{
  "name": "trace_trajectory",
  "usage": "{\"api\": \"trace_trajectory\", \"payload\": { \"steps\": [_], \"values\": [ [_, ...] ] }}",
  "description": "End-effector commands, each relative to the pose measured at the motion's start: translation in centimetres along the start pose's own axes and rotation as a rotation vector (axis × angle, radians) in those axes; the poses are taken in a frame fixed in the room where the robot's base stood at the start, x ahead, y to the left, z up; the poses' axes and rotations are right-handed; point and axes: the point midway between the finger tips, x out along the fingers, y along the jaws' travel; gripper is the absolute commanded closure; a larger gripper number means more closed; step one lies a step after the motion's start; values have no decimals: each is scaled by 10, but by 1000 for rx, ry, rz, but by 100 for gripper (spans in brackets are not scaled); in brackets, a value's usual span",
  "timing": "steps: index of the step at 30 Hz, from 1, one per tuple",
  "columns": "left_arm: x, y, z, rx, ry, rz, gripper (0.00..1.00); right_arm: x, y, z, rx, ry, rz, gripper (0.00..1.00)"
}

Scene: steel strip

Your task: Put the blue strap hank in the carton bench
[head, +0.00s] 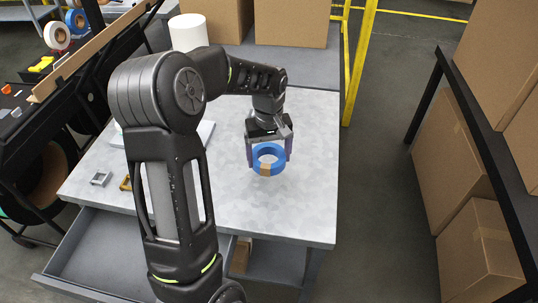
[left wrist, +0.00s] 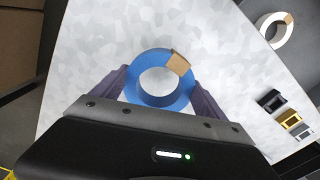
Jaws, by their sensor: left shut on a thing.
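The blue strap hank (head: 256,161) is a blue ring with a tan label. My left gripper (head: 268,153) is shut on it, with one dark purple finger on each side, over the grey-white worktop (head: 305,190). In the left wrist view the hank (left wrist: 142,72) sits between the fingertips, its label at upper right. I cannot tell its exact height above the worktop. Cartons (head: 292,22) stand on a grey surface at the back, and more are at the right; I cannot tell which place is the carton bench. My right gripper is not in view.
A silver clip (head: 101,179) and a yellow clip (head: 126,183) lie at the worktop's left. A white cylinder (head: 188,32) stands behind. A drawer (head: 95,255) is open in front. A yellow post (head: 361,60) rises at back right. A dark-framed rack (head: 424,95) holds cartons at right.

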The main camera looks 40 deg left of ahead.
Motion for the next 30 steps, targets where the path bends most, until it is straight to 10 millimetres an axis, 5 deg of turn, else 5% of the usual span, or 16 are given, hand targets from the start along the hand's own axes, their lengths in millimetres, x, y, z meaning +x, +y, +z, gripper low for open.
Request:
{"api": "trace_trajectory", "payload": {
  "steps": [18,30],
  "values": [
    [63,1,0,1,1,1,81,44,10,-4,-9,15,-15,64],
    [72,1,0,1,1,1,81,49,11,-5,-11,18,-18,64]
  ]
}}
